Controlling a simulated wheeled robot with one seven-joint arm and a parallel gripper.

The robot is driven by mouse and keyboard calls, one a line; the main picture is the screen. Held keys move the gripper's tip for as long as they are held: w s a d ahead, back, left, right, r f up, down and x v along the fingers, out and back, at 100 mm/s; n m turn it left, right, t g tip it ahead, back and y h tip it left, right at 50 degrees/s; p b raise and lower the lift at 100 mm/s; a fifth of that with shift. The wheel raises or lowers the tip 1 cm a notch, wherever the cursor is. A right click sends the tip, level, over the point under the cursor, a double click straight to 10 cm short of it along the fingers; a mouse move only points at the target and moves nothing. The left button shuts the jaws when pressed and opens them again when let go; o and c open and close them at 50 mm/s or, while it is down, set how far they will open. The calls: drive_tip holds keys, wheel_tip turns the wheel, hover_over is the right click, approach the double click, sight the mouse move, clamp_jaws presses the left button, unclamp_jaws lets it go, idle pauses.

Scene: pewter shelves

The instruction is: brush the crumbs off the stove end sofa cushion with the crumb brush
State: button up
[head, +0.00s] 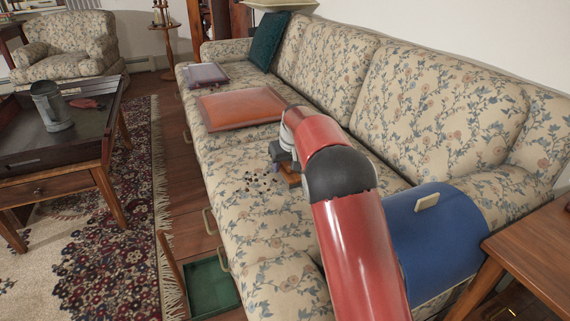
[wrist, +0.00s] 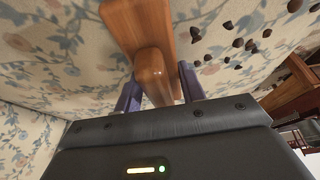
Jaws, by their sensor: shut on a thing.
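Dark crumbs (head: 258,181) lie scattered on the floral sofa seat cushion (head: 235,215), just left of my gripper (head: 284,163). They also show at the upper right of the wrist view (wrist: 245,35). My gripper is shut on the wooden crumb brush (head: 291,175). In the wrist view the brush's brown handle (wrist: 153,75) sits between the two purple-grey fingers (wrist: 160,88). The brush is low over the cushion beside the crumbs; its bristles are hidden, and I cannot tell whether it touches the fabric. My red arm hides part of the seat.
An orange-red flat panel (head: 240,108) and a purple-grey flat item (head: 205,75) lie farther along the seat. A blue cover (head: 435,235) drapes over the near end. A green-lined open drawer (head: 210,288) sticks out below. The coffee table (head: 60,180) stands left, across an open floor strip.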

drive_tip(key=shift+f, duration=0.35)
idle(0.4)
drive_tip(key=shift+a, duration=0.1)
